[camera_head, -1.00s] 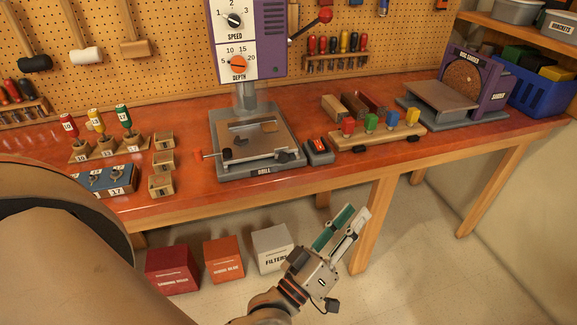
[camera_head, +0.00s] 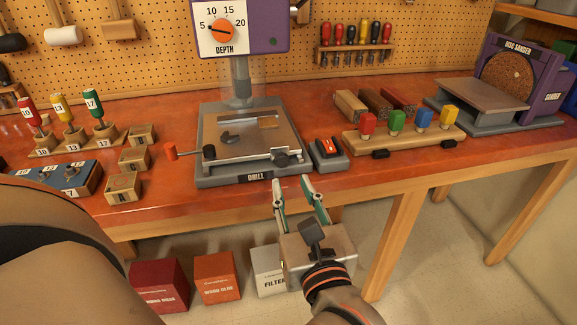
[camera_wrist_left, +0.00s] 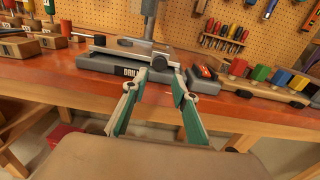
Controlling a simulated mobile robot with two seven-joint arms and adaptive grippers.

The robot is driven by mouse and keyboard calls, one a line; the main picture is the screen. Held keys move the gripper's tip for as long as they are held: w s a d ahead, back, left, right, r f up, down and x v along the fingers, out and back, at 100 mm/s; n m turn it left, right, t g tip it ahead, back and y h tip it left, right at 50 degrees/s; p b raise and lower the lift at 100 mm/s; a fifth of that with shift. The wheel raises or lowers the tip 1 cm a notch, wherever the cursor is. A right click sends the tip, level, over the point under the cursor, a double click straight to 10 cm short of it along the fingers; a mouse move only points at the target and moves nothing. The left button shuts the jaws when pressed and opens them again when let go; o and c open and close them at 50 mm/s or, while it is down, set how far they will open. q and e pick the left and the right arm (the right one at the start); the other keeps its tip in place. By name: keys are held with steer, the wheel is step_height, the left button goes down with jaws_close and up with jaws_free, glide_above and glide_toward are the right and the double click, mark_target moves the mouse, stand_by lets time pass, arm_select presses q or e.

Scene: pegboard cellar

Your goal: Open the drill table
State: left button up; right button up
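The drill (camera_head: 240,75) stands at the middle of the bench, with a purple and white head and a grey base labelled DRILL. My left gripper (camera_head: 292,183) is open and empty, just in front of the drill base's front edge, with fingertips pointing at the knob. In the left wrist view the knob (camera_wrist_left: 160,62) shows between the open fingertips (camera_wrist_left: 160,76). My right gripper is not in view.
A red-switch box (camera_head: 328,152) sits right of the drill, then a rack of coloured blocks (camera_head: 410,140) and a disc sander (camera_head: 500,90). Small wooden boxes (camera_head: 133,158) stand left. Labelled boxes (camera_head: 217,277) lie on the floor under the bench.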

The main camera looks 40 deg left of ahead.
mark_target(283, 163)
arm_select(q)
steer(key=x, duration=0.7)
steer(key=shift+w+a, duration=0.1)
steer(key=shift+a, duration=0.15)
steer(key=shift+c, duration=0.3)
jaws_close()
